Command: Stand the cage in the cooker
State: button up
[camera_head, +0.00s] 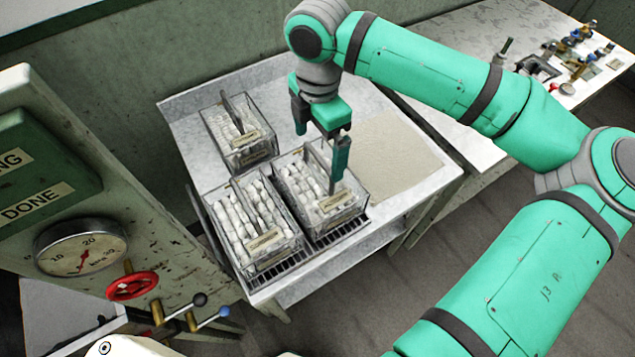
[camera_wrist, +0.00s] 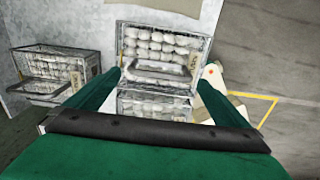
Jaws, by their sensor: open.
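Three clear-walled cages of white cocoons, each with a tan label, stand on the metal table. One is at the front right (camera_head: 318,205), one at the front left (camera_head: 262,250) and one at the back left (camera_head: 236,135). My gripper (camera_head: 320,158) is open over the front-right cage, one finger low against its right part. In the wrist view a cage (camera_wrist: 165,47) with a grey handle lies ahead, between the open fingers (camera_wrist: 160,76). Contact with the handle is not clear. A panel reading "DONE" (camera_head: 40,205) stands at the left; I cannot tell whether it belongs to the cooker.
The table (camera_head: 190,97) has a bare tan mat (camera_head: 385,150) right of the cages and a dark grate (camera_head: 345,230) under the front ones. A gauge (camera_head: 80,247), red valve wheel (camera_head: 132,286) and levers (camera_head: 190,305) jut out at left. A cluttered bench (camera_head: 470,40) stands behind.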

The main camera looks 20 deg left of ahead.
aim_at(319, 157)
jog(key=shift+s+d+f, duration=0.1)
jog(key=shift+d+f, duration=0.15)
jog(key=shift+f, duration=0.25)
jog(key=f, duration=0.4)
jog(key=shift+a+f, duration=0.2)
jog(key=shift+f, duration=0.2)
jog(key=c, duration=1.7)
